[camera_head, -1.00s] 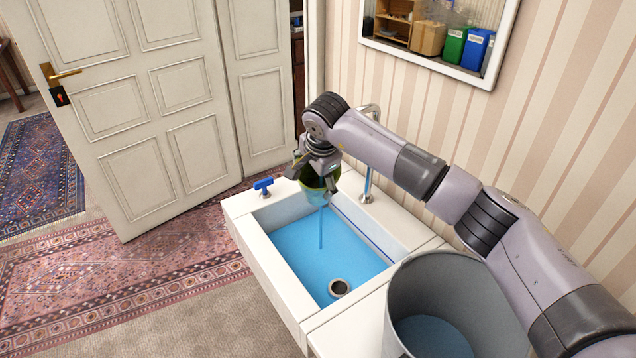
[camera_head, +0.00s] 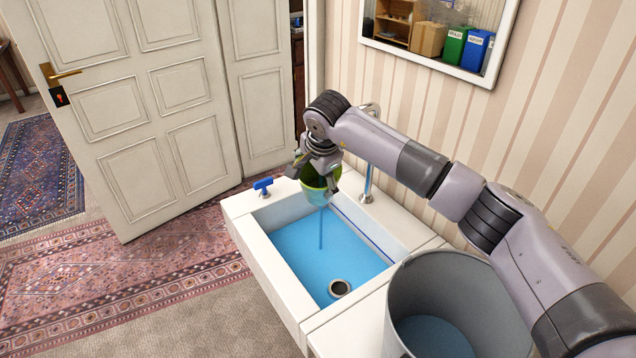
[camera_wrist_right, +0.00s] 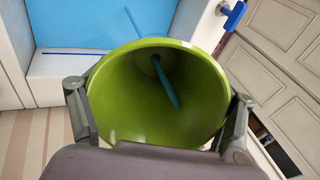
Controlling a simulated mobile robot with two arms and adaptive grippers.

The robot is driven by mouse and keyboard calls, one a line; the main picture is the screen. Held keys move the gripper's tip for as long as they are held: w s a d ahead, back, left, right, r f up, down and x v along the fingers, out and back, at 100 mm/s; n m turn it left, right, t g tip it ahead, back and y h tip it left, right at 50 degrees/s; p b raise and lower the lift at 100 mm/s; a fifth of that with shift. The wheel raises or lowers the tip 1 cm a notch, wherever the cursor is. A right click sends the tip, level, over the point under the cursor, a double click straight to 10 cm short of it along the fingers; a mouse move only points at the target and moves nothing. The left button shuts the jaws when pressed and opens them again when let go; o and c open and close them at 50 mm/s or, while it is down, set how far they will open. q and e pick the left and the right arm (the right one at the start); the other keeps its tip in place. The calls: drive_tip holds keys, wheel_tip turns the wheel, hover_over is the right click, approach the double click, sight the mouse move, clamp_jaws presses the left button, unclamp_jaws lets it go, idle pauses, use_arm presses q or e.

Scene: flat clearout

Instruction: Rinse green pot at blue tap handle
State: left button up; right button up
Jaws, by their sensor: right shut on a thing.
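The green pot (camera_head: 314,187) is held above the far part of the sink basin, under the tap spout. My right gripper (camera_head: 320,170) is shut on it. In the right wrist view the green pot (camera_wrist_right: 160,95) is seen from its mouth, with a gripper finger at either side, and a blue stream of water (camera_wrist_right: 165,80) shows inside it. In the head view a thin blue stream (camera_head: 321,232) runs from under the pot into the basin. The blue tap handle (camera_head: 263,185) stands on the sink's left rim, apart from the pot. My left gripper is not in view.
The white sink (camera_head: 262,262) holds blue water or a blue floor with a drain (camera_head: 339,288). The tap (camera_head: 368,183) stands at its right rim. A large grey bin (camera_head: 400,315) is at the front right. A white door (camera_head: 140,110) stands behind left.

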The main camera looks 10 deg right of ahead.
drive_tip(key=shift+a+r, duration=0.1)
drive_tip(key=shift+a, duration=0.05)
drive_tip(key=s+a, duration=0.1)
drive_tip(key=s, duration=0.6)
drive_tip(key=shift+s+a+b, duration=0.3)
drive_tip(key=shift+s+b, duration=0.05)
drive_tip(key=shift+s, duration=0.05)
idle(1.4)
drive_tip(key=s+a+r, duration=0.1)
drive_tip(key=s+r, duration=0.3)
drive_tip(key=s, duration=0.1)
drive_tip(key=shift+p, duration=0.35)
drive_tip(key=shift+w, duration=0.1)
idle(0.3)
